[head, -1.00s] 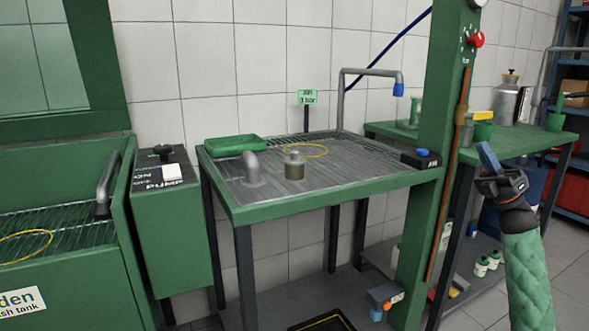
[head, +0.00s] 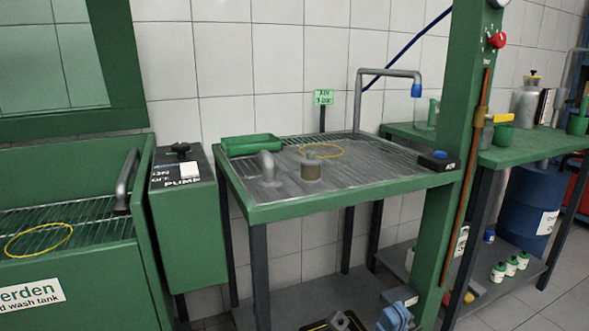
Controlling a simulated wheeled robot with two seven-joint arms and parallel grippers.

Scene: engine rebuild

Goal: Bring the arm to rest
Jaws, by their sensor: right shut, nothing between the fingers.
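My right forearm is out of view. My left gripper is not in view.
The wash tank (head: 75,255) and pump box (head: 185,230) stand left. A green post (head: 455,150), bench (head: 520,148) and blue drum (head: 530,205) stand right.

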